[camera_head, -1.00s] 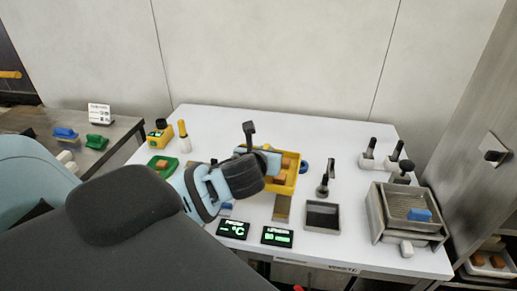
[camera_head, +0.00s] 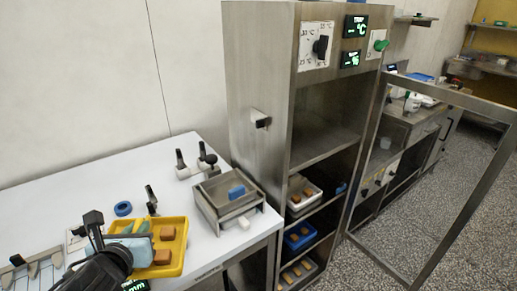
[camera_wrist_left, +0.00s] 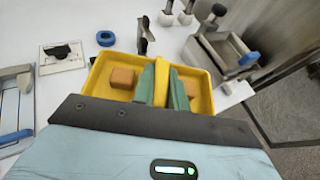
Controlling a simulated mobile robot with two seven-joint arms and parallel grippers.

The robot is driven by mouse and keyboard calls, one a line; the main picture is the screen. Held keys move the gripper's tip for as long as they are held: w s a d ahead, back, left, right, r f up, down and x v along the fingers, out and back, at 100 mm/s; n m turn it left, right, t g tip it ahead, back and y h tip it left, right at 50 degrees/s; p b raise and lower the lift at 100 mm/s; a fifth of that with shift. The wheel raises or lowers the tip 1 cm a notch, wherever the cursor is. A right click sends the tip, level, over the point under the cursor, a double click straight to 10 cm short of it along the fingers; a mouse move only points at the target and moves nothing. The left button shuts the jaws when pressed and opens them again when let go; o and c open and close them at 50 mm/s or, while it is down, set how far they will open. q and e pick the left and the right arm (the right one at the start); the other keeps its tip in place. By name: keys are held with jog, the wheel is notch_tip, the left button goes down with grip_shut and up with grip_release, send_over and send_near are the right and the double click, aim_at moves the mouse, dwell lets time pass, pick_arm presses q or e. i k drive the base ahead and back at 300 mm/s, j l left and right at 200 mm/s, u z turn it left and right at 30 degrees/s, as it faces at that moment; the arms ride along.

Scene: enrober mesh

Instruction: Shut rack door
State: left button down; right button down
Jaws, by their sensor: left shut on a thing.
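The rack (camera_head: 258,90) is a tall steel cabinet right of the white table, its front uncovered and its shelves showing. Its door (camera_head: 465,200), a steel frame with a clear middle, stands wide open, swung out to the right. My left gripper (camera_head: 140,228) is at the yellow tray (camera_head: 178,222) on the table, far left of the door. In the left wrist view, its green-padded fingers (camera_wrist_left: 163,82) are shut on a yellow strip that seems part of the yellow tray (camera_wrist_left: 200,77). Brown cubes lie in the tray. My right gripper is not in view.
A steel bin (camera_head: 222,205) with a blue block stands at the table's right end, close to the rack. White and blue trays (camera_head: 299,241) of brown pieces sit on the rack's shelves. Speckled floor lies open under and beyond the door. A counter (camera_head: 410,125) stands behind it.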

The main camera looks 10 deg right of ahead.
aim_at(506, 114)
jog(key=l+z, duration=0.25)
jog(key=l, duration=0.8)
jog(key=i+l+z, duration=0.1)
jog(key=l+z, duration=0.15)
jog(key=l, duration=0.8)
